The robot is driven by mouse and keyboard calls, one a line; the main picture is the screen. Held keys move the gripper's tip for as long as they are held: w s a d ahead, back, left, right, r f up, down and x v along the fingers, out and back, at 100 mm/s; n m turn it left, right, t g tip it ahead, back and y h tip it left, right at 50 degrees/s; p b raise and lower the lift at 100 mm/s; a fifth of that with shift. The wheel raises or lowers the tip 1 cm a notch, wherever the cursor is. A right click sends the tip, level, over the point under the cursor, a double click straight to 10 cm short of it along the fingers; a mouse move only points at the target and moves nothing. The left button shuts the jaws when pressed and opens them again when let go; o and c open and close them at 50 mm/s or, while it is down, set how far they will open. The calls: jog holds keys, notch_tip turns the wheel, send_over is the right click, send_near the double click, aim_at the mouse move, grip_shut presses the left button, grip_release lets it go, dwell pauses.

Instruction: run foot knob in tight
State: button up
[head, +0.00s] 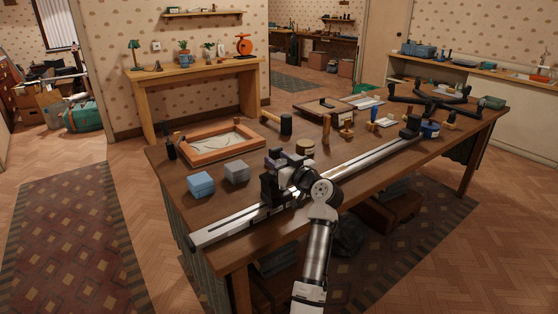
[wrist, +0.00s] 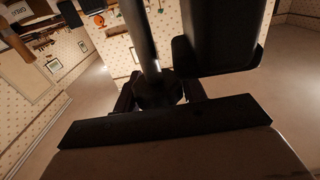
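A long silver rail (head: 345,162) lies along the near edge of the brown table, with a black block (head: 268,188) on it toward its left end. My gripper (head: 284,174) is at this block, and its fingertips are hard to make out in the head view. In the wrist view a dark rod (wrist: 141,38) runs down to a dark, faceted knob, seemingly the foot knob (wrist: 158,91). My gripper's dark fingers (wrist: 160,98) flank the knob on both sides with no clear gap, so they look shut on it. How tight the knob sits cannot be seen.
A blue block (head: 201,184) and a grey block (head: 236,172) stand left of the black block. A wooden-framed tray (head: 188,154), a mallet (head: 286,124) and a round tin (head: 305,147) lie behind it. Tools and a black multi-armed piece (head: 433,99) crowd the right end.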

jog(key=c, duration=0.5)
jog(key=shift+o, duration=0.2)
